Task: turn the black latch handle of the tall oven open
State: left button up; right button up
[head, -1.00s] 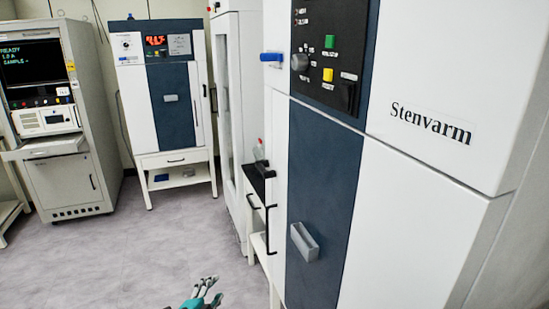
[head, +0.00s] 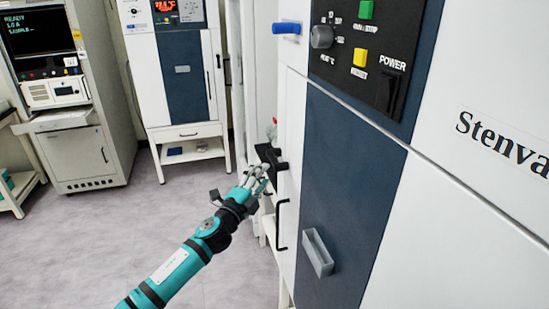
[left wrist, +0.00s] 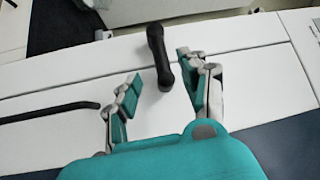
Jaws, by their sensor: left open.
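The tall oven (head: 325,180), white with a dark blue panel, fills the right of the head view. Its black latch handle (head: 275,158) shows at the left edge of the front, just beyond my fingertips. My left gripper (head: 262,174) is open and empty, raised beside that edge. In the left wrist view the latch handle (left wrist: 160,55) points toward the gap between the two open fingers (left wrist: 160,85), its lower end lying between the fingertips. Contact with either finger cannot be made out. My right gripper is not in view.
A black bar pull (head: 280,225) sits below the latch, and a grey recessed handle (head: 318,252) is on the blue panel. A blue lever (head: 286,28) sticks out above. A smaller oven (head: 180,90) and an instrument rack (head: 70,110) stand behind.

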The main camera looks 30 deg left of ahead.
aim_at(274, 161)
pick_arm(q)
jog(key=w, duration=0.4)
jog(key=w+r+p, duration=0.1)
jog(key=w, duration=0.2)
jog(key=shift+w+a, duration=0.1)
jog(key=shift+a, duration=0.2)
jog(key=shift+w, duration=0.35)
jog(key=shift+r, duration=0.1)
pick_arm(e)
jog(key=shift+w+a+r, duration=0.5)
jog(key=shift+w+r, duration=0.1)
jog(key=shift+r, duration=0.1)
pick_arm(q)
grip_shut()
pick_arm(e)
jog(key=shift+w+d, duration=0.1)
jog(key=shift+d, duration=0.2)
